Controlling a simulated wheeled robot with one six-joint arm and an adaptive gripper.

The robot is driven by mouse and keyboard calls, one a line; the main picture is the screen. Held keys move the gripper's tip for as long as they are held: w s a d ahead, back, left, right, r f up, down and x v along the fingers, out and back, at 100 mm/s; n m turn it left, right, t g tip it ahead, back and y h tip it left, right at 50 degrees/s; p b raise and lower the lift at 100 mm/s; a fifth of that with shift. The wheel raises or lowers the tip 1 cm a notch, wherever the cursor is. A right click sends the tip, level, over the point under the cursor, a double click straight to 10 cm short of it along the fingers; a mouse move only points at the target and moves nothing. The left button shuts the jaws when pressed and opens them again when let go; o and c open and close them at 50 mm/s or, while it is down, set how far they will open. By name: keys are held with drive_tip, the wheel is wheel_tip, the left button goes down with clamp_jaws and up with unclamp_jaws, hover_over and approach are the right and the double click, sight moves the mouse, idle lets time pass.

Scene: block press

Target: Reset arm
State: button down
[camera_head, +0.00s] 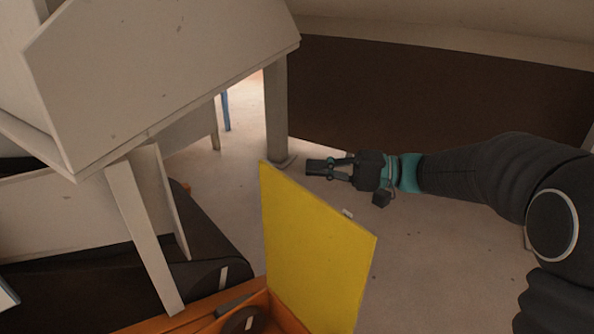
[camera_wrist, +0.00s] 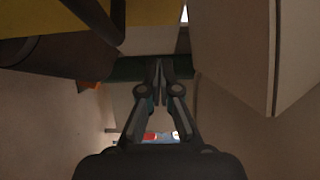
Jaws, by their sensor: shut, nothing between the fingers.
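My gripper (camera_head: 316,167) is on the right arm side of the head view, stretched out to the left above the floor. Its fingers are shut and empty. It is just right of a pale table leg and beyond the yellow panel, apart from the panel. In the wrist view my gripper (camera_wrist: 161,68) shows from behind, with its two fingers together and nothing between them. My dark arm comes in from the right edge of the head view.
A yellow panel (camera_head: 314,247) stands upright over an orange base (camera_head: 285,312). A pale tilted structure (camera_head: 160,80) with legs (camera_head: 276,110) fills the left. A black belt-like surface (camera_head: 205,245) lies below it. The floor (camera_head: 440,260) on the right is mostly clear.

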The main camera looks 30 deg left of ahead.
drive_tip(key=v, duration=0.7)
wheel_tip(320, 180, down, 10)
drive_tip(key=s+d+m+t+h, duration=0.2)
drive_tip(key=m+h, duration=0.1)
drive_tip(key=h, duration=0.1)
drive_tip(key=s+d+f+m+t+h+p, duration=0.1)
drive_tip(key=s+d+f+h, duration=0.2)
drive_tip(key=s+d+h, duration=0.3)
drive_tip(key=s+d+r+t+h+p, duration=0.1)
drive_tip(key=s+d+t+h, duration=0.2)
drive_tip(key=d, duration=0.5)
drive_tip(key=s+d+r+t+h+p, duration=0.1)
drive_tip(key=s+d+t+h+p, duration=0.15)
drive_tip(key=d, duration=0.55)
drive_tip(key=s+d+r+t+h+p, duration=0.1)
drive_tip(key=s+d+r+t+p, duration=0.1)
drive_tip(key=s+d+r, duration=0.4)
wheel_tip(320, 180, up, 3)
drive_tip(key=shift+s+d+f+t, duration=0.25)
drive_tip(key=shift+s+d+t, duration=0.05)
drive_tip(key=shift+t, duration=0.55)
drive_tip(key=shift+h, duration=0.25)
